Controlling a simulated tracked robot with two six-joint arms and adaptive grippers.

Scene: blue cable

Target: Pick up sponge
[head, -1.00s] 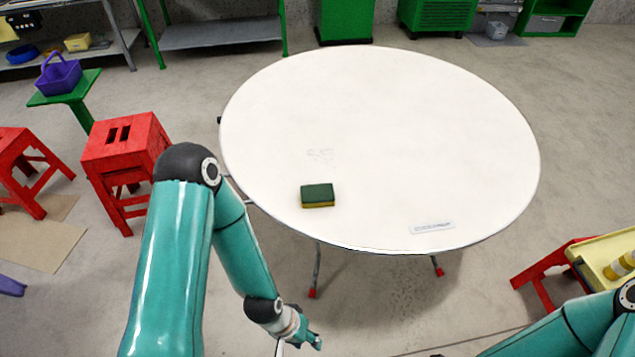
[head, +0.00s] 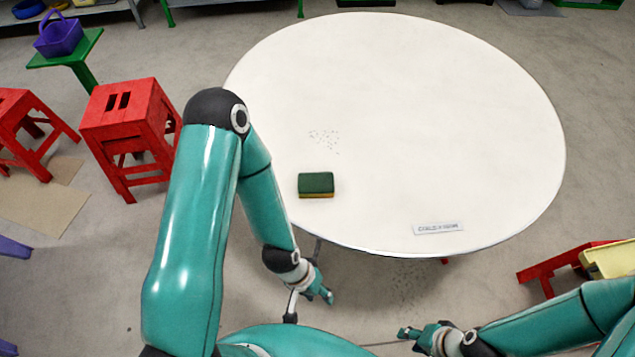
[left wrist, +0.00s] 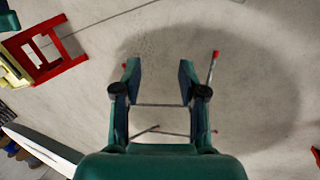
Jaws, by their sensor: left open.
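A sponge (head: 316,184) with a dark green top and a yellow lower layer lies flat on the white round table (head: 430,120), near its front left edge. My left gripper (head: 326,294) is in front of the table edge, nearer to me than the sponge and apart from it. In the left wrist view my left gripper (left wrist: 160,82) is open and empty, with only floor and table legs between its fingers. My right gripper (head: 406,333) is at the bottom of the head view, far from the sponge; its jaws are too small to read.
A white label (head: 438,228) lies at the table's front right. A red stool (head: 128,125) stands left of the table. A yellow tray (head: 610,259) is at the right edge.

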